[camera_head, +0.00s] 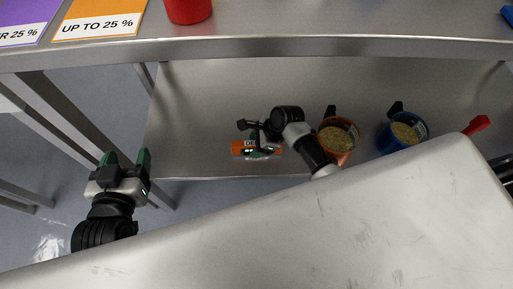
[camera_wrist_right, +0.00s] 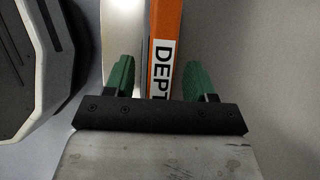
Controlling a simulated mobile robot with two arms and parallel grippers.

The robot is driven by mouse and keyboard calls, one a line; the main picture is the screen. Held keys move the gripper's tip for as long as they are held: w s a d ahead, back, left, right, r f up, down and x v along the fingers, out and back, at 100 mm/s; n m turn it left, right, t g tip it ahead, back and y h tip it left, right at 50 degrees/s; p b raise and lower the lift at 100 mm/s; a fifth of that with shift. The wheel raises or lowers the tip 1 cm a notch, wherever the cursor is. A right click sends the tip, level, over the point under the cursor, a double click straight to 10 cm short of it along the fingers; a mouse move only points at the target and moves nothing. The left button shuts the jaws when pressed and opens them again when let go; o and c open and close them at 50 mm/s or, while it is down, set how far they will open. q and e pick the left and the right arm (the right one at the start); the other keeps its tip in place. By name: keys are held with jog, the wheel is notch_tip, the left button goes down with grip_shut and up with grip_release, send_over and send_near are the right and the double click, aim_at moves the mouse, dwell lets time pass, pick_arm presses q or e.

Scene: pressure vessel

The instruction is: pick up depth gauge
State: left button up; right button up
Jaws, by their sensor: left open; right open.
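The depth gauge (camera_head: 237,149) is an orange bar with a white label, lying on the lower shelf in the head view. In the right wrist view the orange bar (camera_wrist_right: 165,22) runs upright between the two green fingers, its label reading "DEPT". My right gripper (camera_head: 263,147) is over the gauge and hides part of it. In the wrist view this gripper (camera_wrist_right: 160,80) is open, with a gap visible on either side of the bar. My left gripper (camera_head: 126,160) is open and empty, left of the shelf.
An orange cup (camera_head: 338,147) and a blue cup (camera_head: 388,142), both with grainy contents, stand right of my right arm on the lower shelf (camera_head: 200,110). The upper shelf edge (camera_head: 300,47) crosses above, with a red container (camera_head: 188,9) and signs. Shelf left of the gauge is clear.

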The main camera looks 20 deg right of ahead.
jog(key=shift+c, duration=0.3)
grip_shut()
dwell(0.3)
jog(key=shift+b, duration=0.3)
jog(key=shift+r+b, duration=0.2)
jog(key=shift+b, duration=0.1)
notch_tip(320, 180, up, 5)
jog(key=p, duration=0.3)
notch_tip(320, 180, up, 5)
jog(key=shift+f+p, duration=0.15)
jog(key=shift+p, duration=1.05)
pick_arm(q)
jog(key=s+a+f+g+y, duration=0.1)
jog(key=s+a+f+g, duration=0.1)
jog(key=s+g, duration=0.3)
jog(key=s+a+f+g+y, duration=0.2)
jog(key=s+f+g, duration=0.3)
jog(key=s+g, duration=0.1)
jog(key=shift+s+a+f+n, duration=0.15)
jog(key=shift+s+a+n, duration=0.2)
jog(key=shift+s, duration=0.25)
pick_arm(e)
jog(key=shift+r, duration=0.2)
